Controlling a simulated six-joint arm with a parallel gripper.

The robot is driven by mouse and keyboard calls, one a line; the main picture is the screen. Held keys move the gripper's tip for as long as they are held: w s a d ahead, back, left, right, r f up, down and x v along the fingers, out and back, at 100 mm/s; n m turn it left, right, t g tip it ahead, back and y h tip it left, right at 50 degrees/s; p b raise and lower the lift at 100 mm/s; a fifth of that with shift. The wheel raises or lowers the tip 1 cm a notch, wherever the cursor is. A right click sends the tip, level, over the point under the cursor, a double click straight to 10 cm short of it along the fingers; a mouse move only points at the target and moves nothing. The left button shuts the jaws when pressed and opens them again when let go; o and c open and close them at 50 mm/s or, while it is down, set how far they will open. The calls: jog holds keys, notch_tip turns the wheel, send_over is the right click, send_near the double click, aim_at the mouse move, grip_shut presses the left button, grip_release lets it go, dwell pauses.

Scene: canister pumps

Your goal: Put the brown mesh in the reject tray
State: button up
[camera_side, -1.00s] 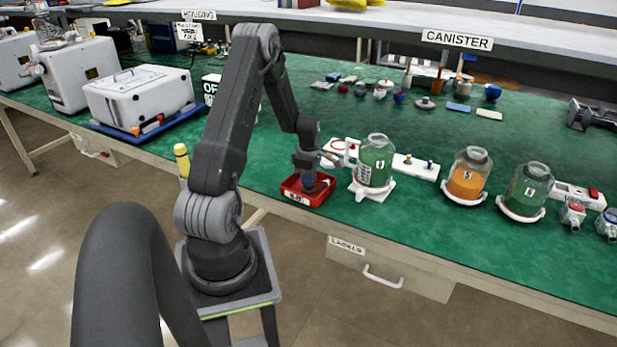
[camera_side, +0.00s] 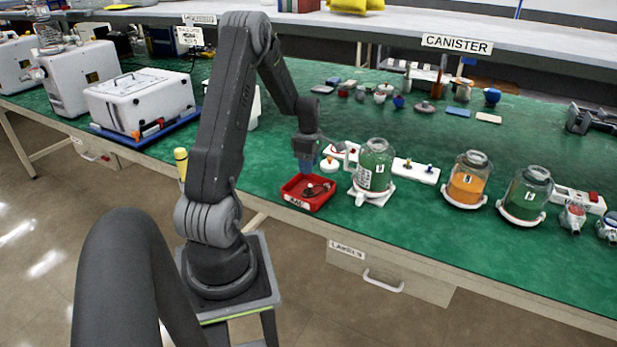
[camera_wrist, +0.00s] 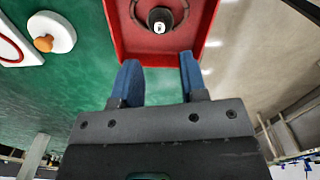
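The red tray (camera_side: 288,191) stands near the front edge of the green bench, with a white label on its front; it also shows in the wrist view (camera_wrist: 117,40). In it lie a dark ring (camera_wrist: 186,12) and a dark round piece with a white mark (camera_wrist: 160,19). I cannot tell whether either is the brown mesh, and no plainly brown mesh shows elsewhere. My gripper (camera_side: 306,171) is above the tray, pointing down. Its blue fingers (camera_wrist: 158,78) are apart with nothing between them.
A canister with green contents (camera_side: 375,168) stands close to the right of the tray. An orange canister (camera_side: 467,183) and another green one (camera_side: 526,194) stand farther right. A white disc with an orange-brown knob (camera_wrist: 44,42) is beside the tray. Small parts lie at the back.

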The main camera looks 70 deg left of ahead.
jog(key=w+d+r+m+t+y, duration=0.1)
jog(key=w+d+r+m, duration=0.1)
jog(key=d+r+m, duration=0.6)
jog(key=w+d+r+m+t, duration=0.15)
jog(key=d+r+m, duration=0.35)
jog(key=d+r, duration=0.6)
jog(key=s+d+r+m+t, duration=0.1)
jog(key=s+d+m, duration=0.4)
jog(key=d+m, duration=0.2)
jog(key=s+d+r+m+t+h, duration=0.1)
jog(key=s+d+r+m+t, duration=0.1)
jog(key=s+d+m, duration=0.3)
jog(key=d+m, duration=0.3)
jog(key=d, duration=0.4)
jog(key=shift+s+m, duration=0.25)
jog(key=shift+m, duration=0.05)
